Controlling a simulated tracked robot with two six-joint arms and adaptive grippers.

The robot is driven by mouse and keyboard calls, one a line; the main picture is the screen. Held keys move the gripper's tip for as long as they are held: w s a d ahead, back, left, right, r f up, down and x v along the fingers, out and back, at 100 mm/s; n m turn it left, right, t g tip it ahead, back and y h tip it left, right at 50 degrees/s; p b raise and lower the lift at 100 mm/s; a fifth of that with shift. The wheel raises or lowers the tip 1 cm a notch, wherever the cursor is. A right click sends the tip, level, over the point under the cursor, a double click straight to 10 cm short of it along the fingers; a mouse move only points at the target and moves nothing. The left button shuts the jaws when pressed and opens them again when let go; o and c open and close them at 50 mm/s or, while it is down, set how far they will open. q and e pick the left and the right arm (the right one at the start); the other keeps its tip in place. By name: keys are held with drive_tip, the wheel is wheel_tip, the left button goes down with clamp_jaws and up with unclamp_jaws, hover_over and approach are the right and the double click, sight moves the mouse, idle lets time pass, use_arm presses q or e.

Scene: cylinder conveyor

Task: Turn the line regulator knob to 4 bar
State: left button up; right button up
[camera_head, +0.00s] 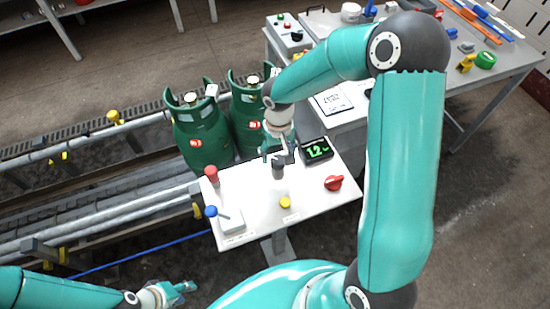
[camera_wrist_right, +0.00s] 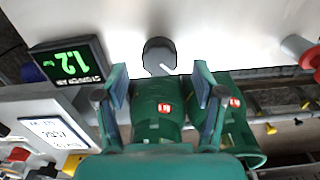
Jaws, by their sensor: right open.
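The dark grey regulator knob (camera_head: 278,171) stands on the white panel (camera_head: 250,185). In the right wrist view the knob (camera_wrist_right: 159,55), with a pale pointer mark, lies just beyond and between my fingertips. My right gripper (camera_head: 279,157) is above the panel's far edge, close to the knob; in the wrist view its two fingers (camera_wrist_right: 160,84) are spread with nothing between them. The black display (camera_head: 317,150) reads 1.2 in green, also in the wrist view (camera_wrist_right: 68,62). My left gripper (camera_head: 178,289) is low at the left; its opening is unclear.
The panel also holds a red-topped post (camera_head: 211,173), a blue lever (camera_head: 222,213), a yellow button (camera_head: 285,203) and a red knob (camera_head: 333,183). Green gas cylinders (camera_head: 200,135) stand behind it. A cluttered table (camera_head: 500,75) is at the back right.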

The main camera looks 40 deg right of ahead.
sight(278, 160)
drive_tip(key=shift+f, duration=1.5)
drive_tip(key=c, duration=1.1)
drive_tip(key=shift+a, duration=0.3)
drive_tip(key=shift+d, duration=0.2)
